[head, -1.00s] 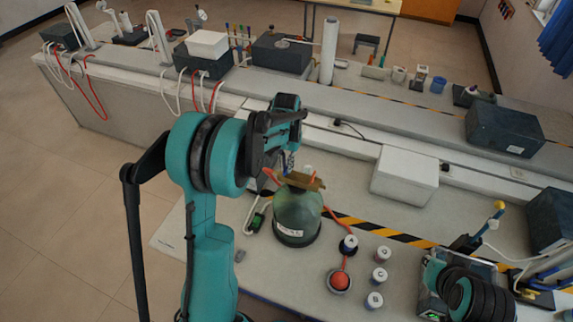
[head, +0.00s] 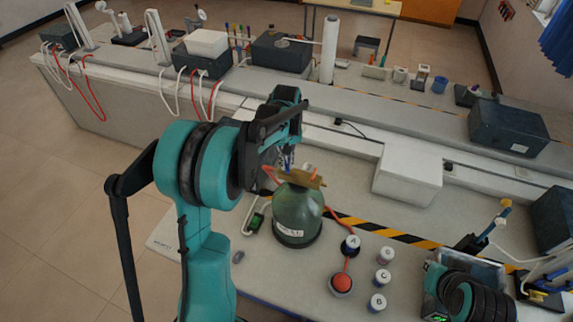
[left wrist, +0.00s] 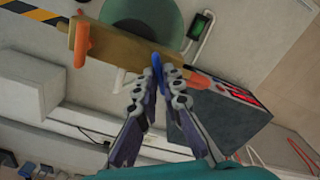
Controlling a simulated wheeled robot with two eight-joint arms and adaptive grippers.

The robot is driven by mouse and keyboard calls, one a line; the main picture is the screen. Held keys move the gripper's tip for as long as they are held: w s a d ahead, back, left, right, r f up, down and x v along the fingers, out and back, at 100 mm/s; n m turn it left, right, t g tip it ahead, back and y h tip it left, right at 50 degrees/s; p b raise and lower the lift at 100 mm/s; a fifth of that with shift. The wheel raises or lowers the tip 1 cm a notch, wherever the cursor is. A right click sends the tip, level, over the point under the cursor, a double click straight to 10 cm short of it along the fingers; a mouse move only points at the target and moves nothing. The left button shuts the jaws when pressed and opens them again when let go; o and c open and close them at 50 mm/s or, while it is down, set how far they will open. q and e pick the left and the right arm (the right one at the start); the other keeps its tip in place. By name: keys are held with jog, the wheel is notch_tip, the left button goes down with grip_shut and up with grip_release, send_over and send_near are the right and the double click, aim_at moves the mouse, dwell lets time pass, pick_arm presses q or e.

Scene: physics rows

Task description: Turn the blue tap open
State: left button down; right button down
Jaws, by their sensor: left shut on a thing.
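The blue tap (left wrist: 157,68) sits on a brass-coloured bar (left wrist: 115,47) and shows between my left fingertips in the left wrist view. My left gripper (left wrist: 160,78) is shut on it. The bar also shows in the head view (head: 309,181), on top of a green bottle (head: 296,217). Orange taps are on the bar to either side of the blue one; one orange tap (left wrist: 81,42) stands clear of my fingers in the left wrist view. In the head view my left arm and gripper hide most of the blue tap.
A white box (head: 407,175) stands right of the bottle. Several small lidded jars, one of them jar B (head: 377,303), and a red ball (head: 342,282) stand in front of it. A green-lit device (head: 257,219) lies to the bottle's left. A dark box (left wrist: 225,120) shows in the left wrist view.

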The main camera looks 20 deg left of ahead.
pick_arm(q)
jog(key=n+b, duration=0.2)
jog(key=n, duration=0.3)
jog(key=shift+n, duration=0.3)
jog(key=n+b, duration=0.1)
jog(key=n, duration=0.4)
jog(key=shift+n, duration=0.3)
jog(key=c, duration=1.7)
grip_release()
notch_tip(320, 180, up, 12)
jog(key=shift+r, duration=0.1)
